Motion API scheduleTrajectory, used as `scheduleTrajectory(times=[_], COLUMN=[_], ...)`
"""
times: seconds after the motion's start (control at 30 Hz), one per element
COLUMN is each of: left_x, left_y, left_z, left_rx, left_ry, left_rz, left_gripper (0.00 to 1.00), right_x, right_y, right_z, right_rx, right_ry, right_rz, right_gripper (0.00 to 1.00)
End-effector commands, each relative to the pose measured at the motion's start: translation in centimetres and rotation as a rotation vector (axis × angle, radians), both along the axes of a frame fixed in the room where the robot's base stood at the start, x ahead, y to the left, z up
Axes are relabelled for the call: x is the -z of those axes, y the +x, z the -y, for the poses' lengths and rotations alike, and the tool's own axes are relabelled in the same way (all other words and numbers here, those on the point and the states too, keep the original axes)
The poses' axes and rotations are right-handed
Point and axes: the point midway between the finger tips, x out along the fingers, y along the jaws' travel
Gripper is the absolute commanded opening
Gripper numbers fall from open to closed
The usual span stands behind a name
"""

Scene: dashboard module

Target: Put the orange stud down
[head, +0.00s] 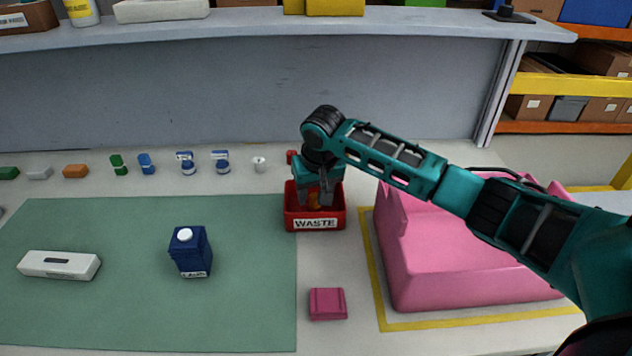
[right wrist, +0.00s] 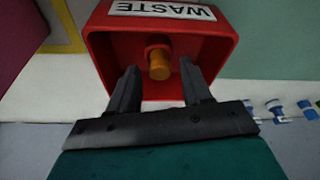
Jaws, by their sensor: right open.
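The orange stud (right wrist: 159,66) is a short cylinder with a darker reddish collar. It is inside the red bin marked WASTE (right wrist: 219,55), between my right gripper's fingers in the right wrist view. In the head view, the red bin (head: 315,222) stands at the right edge of the green mat, and a bit of orange (head: 315,204) shows inside it. My right gripper (head: 317,198) points down into the bin. Its fingers are apart on either side of the stud, with a gap visible. Whether the stud touches the bin floor is hard to tell. My left gripper is not in view.
A large pink module (head: 460,265) stands right of the bin inside a yellow outline, under my right arm. A small pink block (head: 328,304) lies in front. A blue carton (head: 190,252) and a white case (head: 60,265) are on the green mat (head: 120,320). Several small parts line the back.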

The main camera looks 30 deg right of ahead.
Motion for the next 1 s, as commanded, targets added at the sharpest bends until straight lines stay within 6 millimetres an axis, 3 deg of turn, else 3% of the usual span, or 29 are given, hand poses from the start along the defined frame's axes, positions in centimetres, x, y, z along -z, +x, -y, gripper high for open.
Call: scheduleTrajectory(times=[0.6,1.0], left_x=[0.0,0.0], left_y=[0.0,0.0], left_z=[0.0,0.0], left_rx=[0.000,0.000], left_ry=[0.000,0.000], left_rz=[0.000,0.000], left_gripper=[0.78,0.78], right_x=[-10.9,-12.2], right_y=[-2.8,-3.2], right_z=[-0.6,-0.6], right_rx=[0.000,0.000], right_ry=[0.001,0.000], right_rz=[0.002,0.000], right_gripper=[0.49,0.49])
